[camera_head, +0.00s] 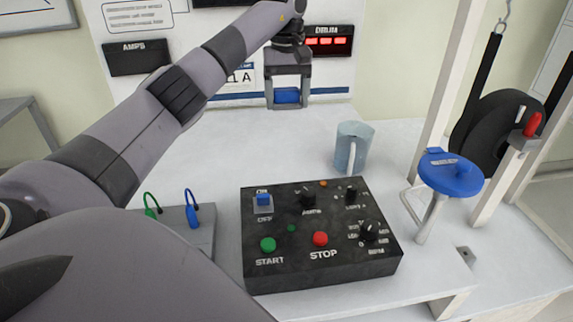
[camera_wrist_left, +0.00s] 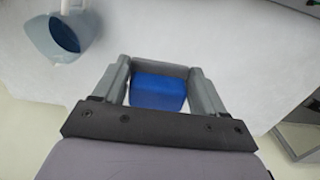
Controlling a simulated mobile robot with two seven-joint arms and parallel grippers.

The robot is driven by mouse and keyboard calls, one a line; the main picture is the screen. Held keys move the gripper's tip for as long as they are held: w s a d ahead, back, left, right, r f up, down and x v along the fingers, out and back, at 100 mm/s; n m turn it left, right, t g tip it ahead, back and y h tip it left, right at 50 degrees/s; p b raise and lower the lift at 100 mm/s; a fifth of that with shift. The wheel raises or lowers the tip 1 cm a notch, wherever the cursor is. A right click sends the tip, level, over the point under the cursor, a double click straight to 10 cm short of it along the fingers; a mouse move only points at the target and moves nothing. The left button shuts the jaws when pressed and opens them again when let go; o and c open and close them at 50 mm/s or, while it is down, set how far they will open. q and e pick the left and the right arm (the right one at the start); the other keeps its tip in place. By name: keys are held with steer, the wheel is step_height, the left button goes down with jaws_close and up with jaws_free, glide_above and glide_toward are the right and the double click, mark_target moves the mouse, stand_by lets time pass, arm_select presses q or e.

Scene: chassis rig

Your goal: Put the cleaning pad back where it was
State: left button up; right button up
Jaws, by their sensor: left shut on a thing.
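The cleaning pad (camera_head: 287,96) is a small blue block. It sits between the fingers of my left gripper (camera_head: 287,103), near the back edge of the white table in the head view. The pad also shows in the left wrist view (camera_wrist_left: 158,92), between the two grey fingers of the left gripper (camera_wrist_left: 160,85). The gripper is shut on it and points down. The picture does not clearly tell whether the pad touches the table. My right gripper is not in view.
A blue-grey jug (camera_head: 353,146) stands right of the gripper; its inside looks blue in the wrist view (camera_wrist_left: 65,35). A black control box (camera_head: 320,235) lies in front. A blue disc on a stand (camera_head: 450,175) is at right. The white table (camera_head: 240,140) is clear around the gripper.

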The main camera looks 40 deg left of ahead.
arm_select(q)
steer(key=shift+w+a, duration=0.3)
steer(key=shift+a, duration=0.05)
steer(key=b, duration=0.2)
glide_above(287, 175)
step_height(287, 175, down, 15)
steer(key=shift+a+f, duration=0.1)
steer(key=shift+f, duration=2.3)
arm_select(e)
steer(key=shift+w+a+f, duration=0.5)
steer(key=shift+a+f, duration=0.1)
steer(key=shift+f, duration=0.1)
arm_select(q)
steer(key=shift+f, duration=0.1)
steer(key=o, duration=1.1)
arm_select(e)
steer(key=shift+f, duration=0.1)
